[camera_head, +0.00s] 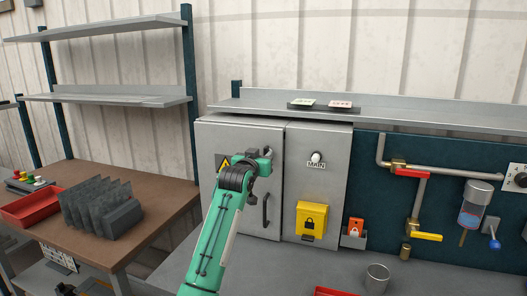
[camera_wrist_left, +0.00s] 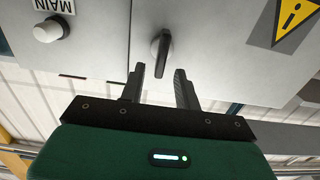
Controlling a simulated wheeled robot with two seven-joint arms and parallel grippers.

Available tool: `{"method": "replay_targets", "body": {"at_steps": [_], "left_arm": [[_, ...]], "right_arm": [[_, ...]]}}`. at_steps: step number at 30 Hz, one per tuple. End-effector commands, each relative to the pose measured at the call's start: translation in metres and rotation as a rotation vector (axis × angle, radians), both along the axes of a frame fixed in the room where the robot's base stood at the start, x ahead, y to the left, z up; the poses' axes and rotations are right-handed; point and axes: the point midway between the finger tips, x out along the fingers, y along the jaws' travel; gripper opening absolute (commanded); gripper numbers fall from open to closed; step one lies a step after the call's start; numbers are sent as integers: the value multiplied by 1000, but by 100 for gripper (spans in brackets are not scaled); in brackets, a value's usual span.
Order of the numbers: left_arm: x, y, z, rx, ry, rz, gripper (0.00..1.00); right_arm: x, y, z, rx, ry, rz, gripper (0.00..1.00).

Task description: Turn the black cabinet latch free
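The black cabinet latch (camera_wrist_left: 162,46) is a short dark knob-like lever on the grey cabinet front, seen in the left wrist view, where the picture is upside down. My left gripper (camera_wrist_left: 158,70) points at it with two dark fingers open. The latch lies just beyond the fingertips, roughly in line with the gap, and does not look gripped. In the head view my left gripper (camera_head: 264,154) is in front of the upper part of the grey cabinet (camera_head: 236,135) and hides the latch. My right gripper is not in view.
A black door handle (camera_head: 265,210) is below my gripper. To the right are the MAIN knob (camera_head: 316,158), a yellow lock box (camera_head: 311,219) and pipes with valves (camera_head: 411,172). A shelf (camera_head: 380,116) runs above. A metal cup (camera_head: 377,278) stands on the bench.

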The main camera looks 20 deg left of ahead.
Motion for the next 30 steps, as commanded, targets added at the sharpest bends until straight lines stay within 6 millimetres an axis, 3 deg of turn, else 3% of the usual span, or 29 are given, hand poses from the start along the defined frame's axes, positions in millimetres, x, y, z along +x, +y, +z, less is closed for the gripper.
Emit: {"method": "replay_targets", "body": {"at_steps": [6,17,22,30], "left_arm": [[16,-1,0,0,1,0,33],[19,-1,0,0,-1,0,33],[19,-1,0,0,0,0,1],[19,-1,0,9,0,0,0]], "right_arm": [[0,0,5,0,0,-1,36],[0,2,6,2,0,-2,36],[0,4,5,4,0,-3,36],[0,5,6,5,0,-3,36]]}}
